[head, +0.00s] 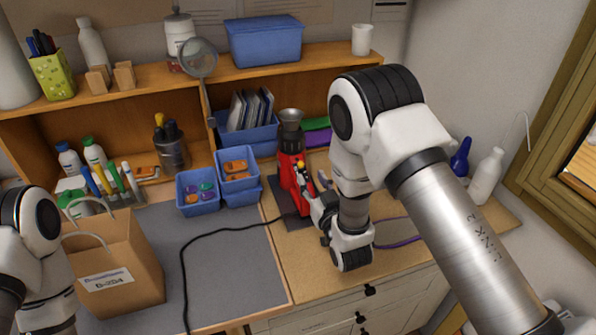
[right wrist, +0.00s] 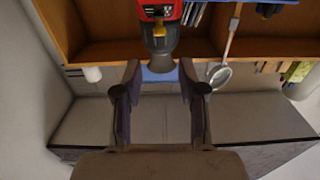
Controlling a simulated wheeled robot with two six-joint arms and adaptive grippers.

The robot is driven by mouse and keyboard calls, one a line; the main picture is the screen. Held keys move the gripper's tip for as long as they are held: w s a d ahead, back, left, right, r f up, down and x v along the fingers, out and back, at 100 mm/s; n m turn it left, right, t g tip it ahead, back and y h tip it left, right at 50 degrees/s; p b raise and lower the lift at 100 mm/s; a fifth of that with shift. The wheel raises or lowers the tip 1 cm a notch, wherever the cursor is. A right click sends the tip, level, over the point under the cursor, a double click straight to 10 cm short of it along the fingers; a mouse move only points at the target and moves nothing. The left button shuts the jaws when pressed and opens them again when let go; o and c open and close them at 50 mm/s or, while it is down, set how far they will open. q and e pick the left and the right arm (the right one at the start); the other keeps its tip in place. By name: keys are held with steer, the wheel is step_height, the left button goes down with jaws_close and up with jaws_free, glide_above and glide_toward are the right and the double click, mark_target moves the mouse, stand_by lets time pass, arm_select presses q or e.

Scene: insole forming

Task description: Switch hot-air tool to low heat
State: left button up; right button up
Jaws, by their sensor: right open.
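The red hot-air tool (head: 290,172) stands upright with its metal nozzle pointing up, on a dark base plate (head: 298,221) on the right part of the bench. A small yellow switch (head: 301,166) shows on its right side. My right gripper (head: 316,188) is close beside the tool, at its right, and partly covers its lower body. In the right wrist view the tool (right wrist: 160,12) is at the top, beyond the open, empty fingers (right wrist: 159,78). I cannot tell whether a finger touches it. My left arm is at the lower left; its gripper is out of view.
A black cord (head: 215,233) crosses the grey mat (head: 235,270). Blue bins (head: 198,191) stand left of the tool, under a wooden shelf (head: 140,78). A paper bag (head: 118,265) is at the left front. White and blue bottles (head: 487,176) stand at the right.

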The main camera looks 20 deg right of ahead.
mark_target(302, 166)
steer(key=w, duration=0.2)
steer(key=w+p, duration=0.1)
steer(key=w, duration=0.1)
steer(key=w+f+p, duration=0.1)
steer(key=w, duration=0.2)
steer(key=shift+a, duration=0.1)
steer(key=shift+w, duration=0.25)
steer(key=shift+w+f, duration=0.15)
steer(key=shift+w, duration=0.1)
jaws_close()
arm_select(q)
steer(key=shift+w+r, duration=0.1)
steer(key=shift+r, duration=0.5)
